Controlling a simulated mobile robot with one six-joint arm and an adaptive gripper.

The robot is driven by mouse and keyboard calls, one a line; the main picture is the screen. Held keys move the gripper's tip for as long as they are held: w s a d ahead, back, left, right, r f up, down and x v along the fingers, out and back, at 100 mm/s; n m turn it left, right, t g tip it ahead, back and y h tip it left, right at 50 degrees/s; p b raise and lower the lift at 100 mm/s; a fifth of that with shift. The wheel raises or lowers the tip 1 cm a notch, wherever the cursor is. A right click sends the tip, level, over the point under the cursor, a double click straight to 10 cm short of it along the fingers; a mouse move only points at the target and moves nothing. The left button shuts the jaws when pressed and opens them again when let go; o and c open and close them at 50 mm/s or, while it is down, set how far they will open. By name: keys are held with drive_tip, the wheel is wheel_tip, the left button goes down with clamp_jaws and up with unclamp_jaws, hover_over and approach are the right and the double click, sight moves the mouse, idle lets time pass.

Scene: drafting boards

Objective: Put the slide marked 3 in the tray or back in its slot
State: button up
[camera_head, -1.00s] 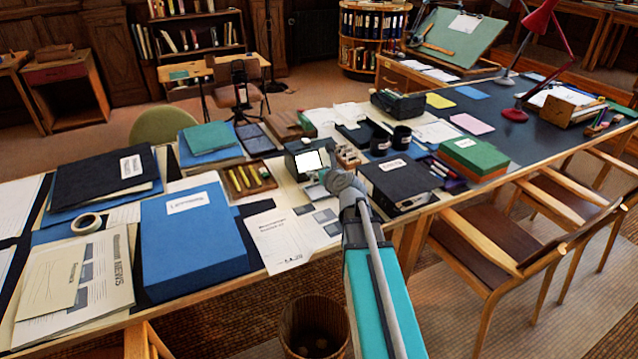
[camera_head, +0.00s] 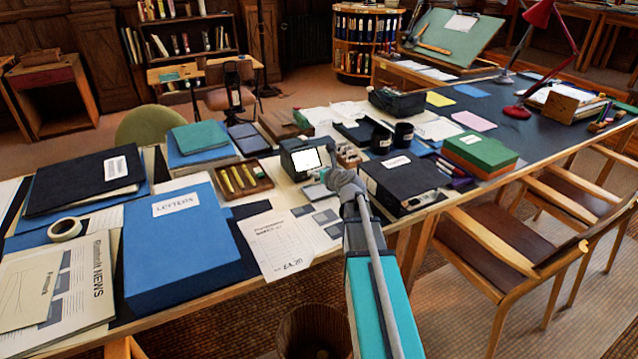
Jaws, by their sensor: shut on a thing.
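My gripper (camera_head: 338,180) is above the near edge of the long table, just right of and in front of a dark slide viewer (camera_head: 288,160) with a lit white screen (camera_head: 306,160). My own wrist hides most of the fingers. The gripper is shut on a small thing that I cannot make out. No slide with the mark 3 can be read. A small wooden rack (camera_head: 349,155) stands just beyond my gripper; its slots are too small to tell apart. A wooden tray (camera_head: 262,183) with several yellow pieces lies left of the viewer.
A black binder box (camera_head: 395,175) stands close to the right of my gripper. Two dark mugs (camera_head: 403,134) stand behind it. A printed sheet (camera_head: 275,245) and a large blue box (camera_head: 175,245) lie to the left. Chairs (camera_head: 500,220) stand along the near right side.

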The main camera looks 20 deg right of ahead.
idle(0.4)
drive_tip(key=shift+w+d+f+b, duration=0.2)
drive_tip(key=shift+w+f+b, duration=0.2)
drive_tip(key=shift+f+b, duration=1.6)
drive_tip(key=shift+f, duration=0.15)
drive_tip(key=o, duration=0.7)
drive_tip(key=shift+r, duration=0.2)
